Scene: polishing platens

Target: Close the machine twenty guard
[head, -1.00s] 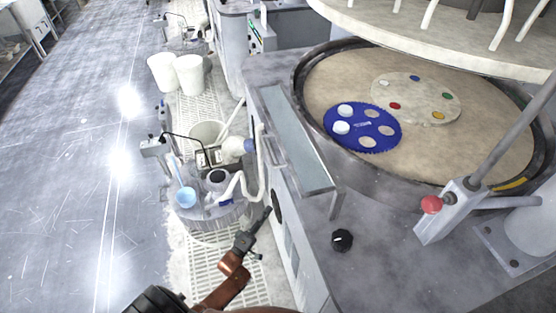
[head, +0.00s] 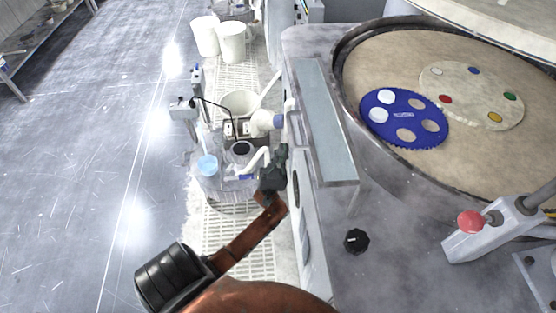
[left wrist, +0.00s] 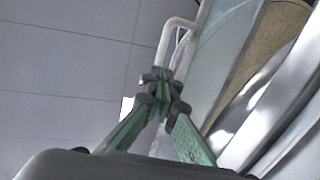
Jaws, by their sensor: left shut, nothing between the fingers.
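The machine guard appears to be the long clear panel in a grey metal frame (head: 327,125) along the left side of the machine top. In the left wrist view, a pale panel (left wrist: 222,50) rises behind my fingers, with a bent white bar (left wrist: 172,38) at its left. My left gripper (head: 281,152) is beside the machine's left side, left of the panel. In the left wrist view, its fingertips (left wrist: 162,88) are together with nothing between them. I cannot tell whether they touch the bar. My right gripper is not in view.
The round platen (head: 370,75) carries a blue toothed disc (head: 405,118). A red-knobbed lever (head: 470,222) and black knob (head: 356,240) are on the machine top. A drum with hoses (head: 225,185) and white buckets (head: 231,42) stand left.

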